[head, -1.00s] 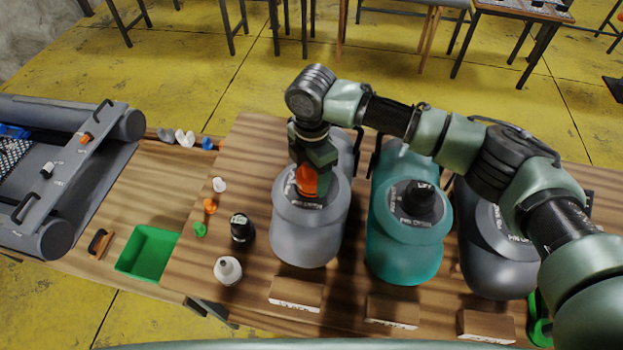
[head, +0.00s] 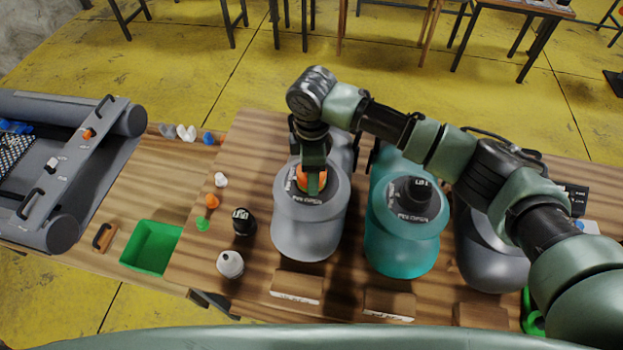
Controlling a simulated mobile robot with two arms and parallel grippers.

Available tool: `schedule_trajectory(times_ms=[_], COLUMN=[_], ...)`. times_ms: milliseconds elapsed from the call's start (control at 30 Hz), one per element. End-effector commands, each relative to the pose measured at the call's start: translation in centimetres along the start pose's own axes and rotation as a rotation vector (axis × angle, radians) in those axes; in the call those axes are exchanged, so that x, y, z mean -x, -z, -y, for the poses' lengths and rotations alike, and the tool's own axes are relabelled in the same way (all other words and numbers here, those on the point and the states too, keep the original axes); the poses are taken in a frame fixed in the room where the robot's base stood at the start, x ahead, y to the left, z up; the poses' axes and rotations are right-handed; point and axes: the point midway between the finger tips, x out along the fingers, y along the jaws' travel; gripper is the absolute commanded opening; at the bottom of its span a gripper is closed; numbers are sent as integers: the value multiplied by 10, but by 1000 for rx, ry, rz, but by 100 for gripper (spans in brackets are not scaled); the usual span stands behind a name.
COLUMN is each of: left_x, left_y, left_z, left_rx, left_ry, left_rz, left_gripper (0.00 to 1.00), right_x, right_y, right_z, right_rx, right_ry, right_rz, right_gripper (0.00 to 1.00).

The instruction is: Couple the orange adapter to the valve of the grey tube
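The light grey tube (head: 309,235) lies on the wooden bench, left of a teal tube. Its dark round valve plate with white lettering (head: 331,194) is on top. The orange adapter (head: 302,183) sits upright at the middle of that plate; the valve opening beneath it is hidden. My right gripper (head: 314,180) comes down from above, turned so one finger shows in front of the adapter with orange on both sides. It appears shut on the adapter; the far finger is hidden. I cannot tell whether the adapter is fully seated. My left gripper is not in view.
The teal tube (head: 388,245) and a dark grey tube (head: 480,262) stand to the right, under my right arm. Small caps, a black canister (head: 242,222) and a white bottle (head: 230,264) stand left. A green bin (head: 152,247) and rolled grey boat (head: 68,168) are further left.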

Motion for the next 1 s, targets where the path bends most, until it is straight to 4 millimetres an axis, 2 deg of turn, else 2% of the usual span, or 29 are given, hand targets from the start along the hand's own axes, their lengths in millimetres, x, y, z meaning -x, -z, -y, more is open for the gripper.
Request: schedule_trajectory(times_ms=[133,167,200,233,1000], left_x=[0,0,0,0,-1], left_y=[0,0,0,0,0], left_z=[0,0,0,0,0], left_rx=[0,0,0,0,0], left_ry=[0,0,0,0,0], left_rz=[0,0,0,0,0], left_gripper=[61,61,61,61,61], right_x=[0,0,0,0,4], right_y=[0,0,0,0,-1], right_z=[-1,-1,-1,-1,-5], right_rx=[1,1,2,2,1], right_ry=[-2,-2,-2,-3,-13], right_rz=[1,1,0,0,-2], right_gripper=[19,70,81,87,87])
